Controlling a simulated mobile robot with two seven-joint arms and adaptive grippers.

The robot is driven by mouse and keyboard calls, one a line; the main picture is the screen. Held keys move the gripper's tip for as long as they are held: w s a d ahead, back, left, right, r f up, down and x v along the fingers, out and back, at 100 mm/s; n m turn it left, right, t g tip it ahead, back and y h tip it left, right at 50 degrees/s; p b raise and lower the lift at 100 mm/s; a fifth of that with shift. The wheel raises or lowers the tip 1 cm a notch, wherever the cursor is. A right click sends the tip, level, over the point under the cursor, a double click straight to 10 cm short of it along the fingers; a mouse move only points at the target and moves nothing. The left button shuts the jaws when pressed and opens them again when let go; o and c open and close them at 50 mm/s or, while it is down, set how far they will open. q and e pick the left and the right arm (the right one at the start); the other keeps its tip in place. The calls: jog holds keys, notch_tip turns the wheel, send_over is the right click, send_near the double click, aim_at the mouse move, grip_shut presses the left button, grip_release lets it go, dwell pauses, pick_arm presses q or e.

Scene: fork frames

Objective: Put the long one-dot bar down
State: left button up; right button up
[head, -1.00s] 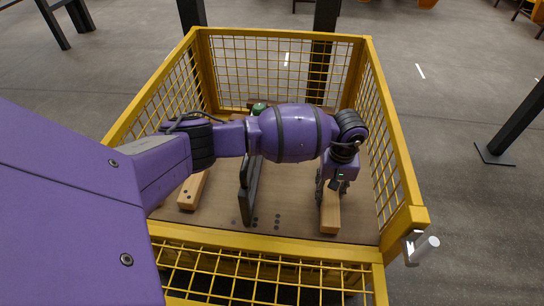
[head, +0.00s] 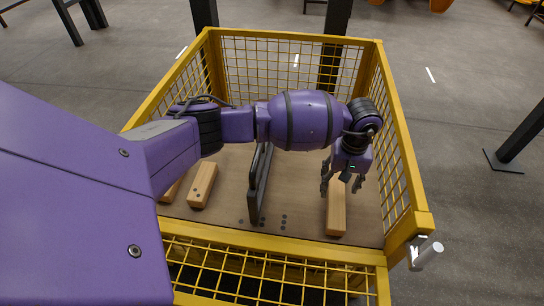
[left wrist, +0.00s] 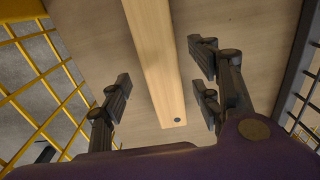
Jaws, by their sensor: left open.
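The long one-dot bar (head: 336,212) is a pale wooden block lying on the crate floor in the right compartment, lengthwise from front to back. In the left wrist view the bar (left wrist: 157,60) shows one dark dot near its end. My left gripper (head: 341,188) is open above the bar, with its fingers spread to either side and apart from it. The wrist view shows the open fingers (left wrist: 160,85) with clear gaps to the bar. My arm hides the bar's far part in the head view. My right gripper is not in view.
A yellow mesh crate (head: 300,250) surrounds the work area. A dark upright divider (head: 257,187) splits its floor. Left of the divider lie a dotted wooden bar (head: 203,184) and another bar (head: 172,190), partly hidden by my arm. Dark dots mark the floor near the front.

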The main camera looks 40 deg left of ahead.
aim_at(338, 193)
pick_arm(q)
notch_tip(338, 193, up, 8)
jog(key=p, duration=0.1)
jog(key=shift+f, duration=0.15)
dwell(0.5)
